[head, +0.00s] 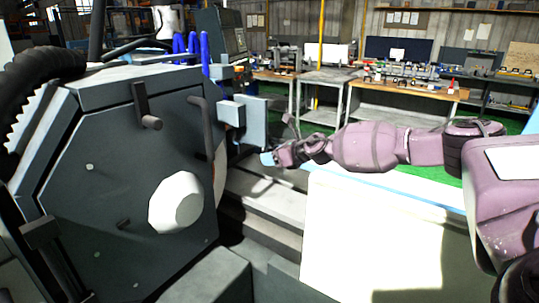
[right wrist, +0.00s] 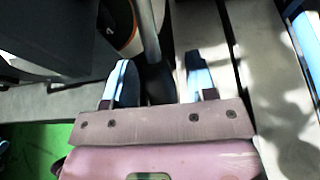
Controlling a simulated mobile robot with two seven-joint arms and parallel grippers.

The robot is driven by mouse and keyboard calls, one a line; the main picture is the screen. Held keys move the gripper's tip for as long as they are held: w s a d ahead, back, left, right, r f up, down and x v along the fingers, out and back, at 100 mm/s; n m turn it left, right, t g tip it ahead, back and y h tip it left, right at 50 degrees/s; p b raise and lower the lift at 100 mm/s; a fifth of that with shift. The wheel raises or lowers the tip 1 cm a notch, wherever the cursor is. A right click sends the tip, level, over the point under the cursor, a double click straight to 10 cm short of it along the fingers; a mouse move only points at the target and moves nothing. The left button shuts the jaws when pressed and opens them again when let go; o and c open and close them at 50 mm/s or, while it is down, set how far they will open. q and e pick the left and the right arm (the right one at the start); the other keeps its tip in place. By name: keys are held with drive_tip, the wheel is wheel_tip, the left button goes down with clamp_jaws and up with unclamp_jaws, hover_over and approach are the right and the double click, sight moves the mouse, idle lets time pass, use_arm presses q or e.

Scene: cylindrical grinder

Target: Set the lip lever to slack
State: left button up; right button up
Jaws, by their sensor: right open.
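My right gripper (head: 268,158) reaches in from the right in the head view, beside the grinder head. In the right wrist view its two pale blue fingers (right wrist: 160,84) are apart. A dark grey bar (right wrist: 149,40) runs down from the top to a darker end (right wrist: 157,84) between the fingers. I cannot tell whether they touch it. In the head view a dark lever with a round knob (head: 151,123) sticks out of the front plate, and a curved dark handle (head: 202,122) is at its right. No label shows which is the lip lever. My left gripper is out of view.
The grinder's dark front plate (head: 95,185) carries a white round boss (head: 176,203). A grey block (head: 252,122) stands just above and left of my right gripper. A pale panel (head: 370,240) lies below my right arm. Workbenches (head: 395,100) stand farther back.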

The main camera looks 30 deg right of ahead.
drive_tip(key=shift+w+a+f, duration=0.25)
drive_tip(key=shift+w, duration=0.35)
clamp_jaws()
